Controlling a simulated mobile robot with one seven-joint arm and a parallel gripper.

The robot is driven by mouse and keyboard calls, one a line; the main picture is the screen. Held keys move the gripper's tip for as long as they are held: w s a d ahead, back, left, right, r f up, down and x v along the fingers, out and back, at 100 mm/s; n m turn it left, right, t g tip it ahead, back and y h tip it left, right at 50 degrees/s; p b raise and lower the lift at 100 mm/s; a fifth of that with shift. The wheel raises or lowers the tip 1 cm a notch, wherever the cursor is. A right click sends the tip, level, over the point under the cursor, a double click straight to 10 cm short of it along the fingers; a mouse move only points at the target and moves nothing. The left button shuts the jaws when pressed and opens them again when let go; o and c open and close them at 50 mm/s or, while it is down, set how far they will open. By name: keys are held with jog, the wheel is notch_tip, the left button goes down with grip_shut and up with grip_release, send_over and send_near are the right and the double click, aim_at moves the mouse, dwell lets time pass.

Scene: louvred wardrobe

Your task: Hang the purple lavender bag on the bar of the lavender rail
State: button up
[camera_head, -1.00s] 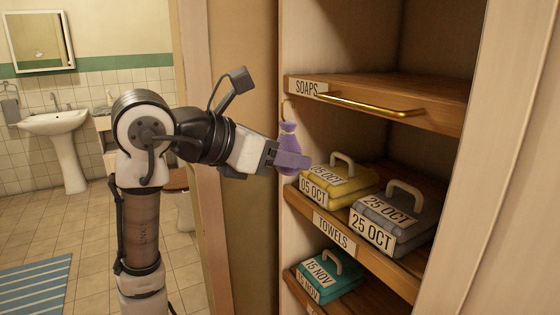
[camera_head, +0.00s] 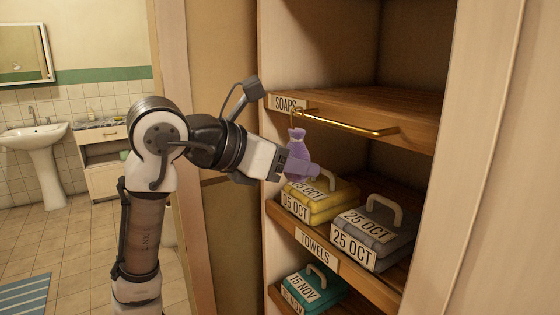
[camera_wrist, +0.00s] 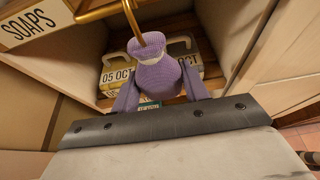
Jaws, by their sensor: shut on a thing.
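The purple lavender bag (camera_head: 297,143) hangs upright in my gripper (camera_head: 303,168), which is shut on its body. A gold hook (camera_head: 293,116) rises from the bag's tied neck. The lavender rail, a gold bar (camera_head: 350,125), runs along the front of the soaps shelf. The hook is at the bar's left end in the head view. In the wrist view the purple bag (camera_wrist: 156,80) sits between the fingers, and its hook (camera_wrist: 133,22) meets the bar (camera_wrist: 96,11) at the top edge. The hook's top is cut off there, so I cannot tell whether it is over the bar.
The soaps shelf (camera_head: 420,108) is above. Below, the towels shelf (camera_head: 380,282) holds a yellow folded stack (camera_head: 325,202) and a grey one (camera_head: 375,232). A teal stack (camera_head: 318,290) is lower. The wardrobe's left side edge (camera_head: 268,220) is close to my gripper.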

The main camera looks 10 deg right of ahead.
jog(key=x, duration=0.4)
jog(key=shift+w+d+r, duration=0.15)
jog(key=shift+d+r, duration=0.15)
jog(key=shift+d, duration=0.15)
dwell(0.3)
jog(key=o, duration=1)
jog(key=shift+o, duration=0.2)
